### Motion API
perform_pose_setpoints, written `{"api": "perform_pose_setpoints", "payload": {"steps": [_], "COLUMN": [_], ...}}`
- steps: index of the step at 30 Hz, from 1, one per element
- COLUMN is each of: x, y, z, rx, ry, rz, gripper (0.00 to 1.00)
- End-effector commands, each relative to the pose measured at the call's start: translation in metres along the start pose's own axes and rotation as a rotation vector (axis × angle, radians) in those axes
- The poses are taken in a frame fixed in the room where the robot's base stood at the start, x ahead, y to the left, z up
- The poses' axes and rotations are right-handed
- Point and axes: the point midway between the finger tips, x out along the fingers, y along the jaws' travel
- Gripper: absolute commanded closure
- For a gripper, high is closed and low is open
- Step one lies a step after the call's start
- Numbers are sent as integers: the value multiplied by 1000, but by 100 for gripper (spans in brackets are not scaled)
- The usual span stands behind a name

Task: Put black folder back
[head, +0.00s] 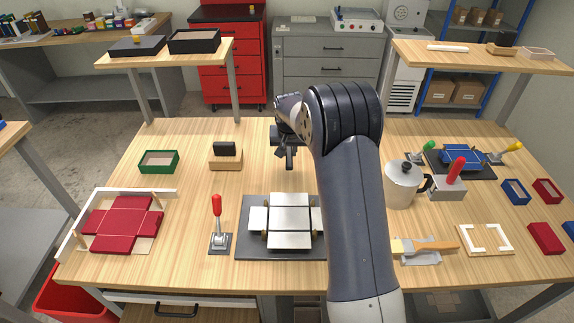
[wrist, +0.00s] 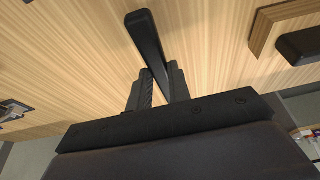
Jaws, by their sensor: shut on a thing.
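The black folder, a slim dark bar (wrist: 147,38), is between the fingers of my gripper (wrist: 160,76) in the wrist view. It sticks out past the fingertips, slanted toward the upper left, over bare wooden tabletop. In the head view my gripper (head: 288,150) is at the middle of the table, behind the metal forming block; the folder is hard to tell apart from the dark fingers there. A wooden holder (head: 226,163) with a black block on it stands to the left of my gripper. Its corner also shows at the upper right of the wrist view (wrist: 262,32).
A metal forming block (head: 289,212) on a dark plate sits in front, with a red-handled clamp (head: 218,225) on its left. A green box (head: 159,161) stands far left. A metal pot (head: 402,184) is right of my arm. Table between holder and gripper is clear.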

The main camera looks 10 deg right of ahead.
Motion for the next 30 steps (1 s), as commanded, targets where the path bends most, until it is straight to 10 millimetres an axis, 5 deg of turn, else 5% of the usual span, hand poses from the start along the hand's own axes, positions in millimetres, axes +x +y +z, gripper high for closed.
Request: {"api": "perform_pose_setpoints", "payload": {"steps": [6,18,30], "x": [37,77,86], "y": [0,0,0], "z": [14,27,29], "rx": [0,-1,0], "ry": [-4,-4,0], "rz": [1,1,0], "gripper": [100,100,100]}}
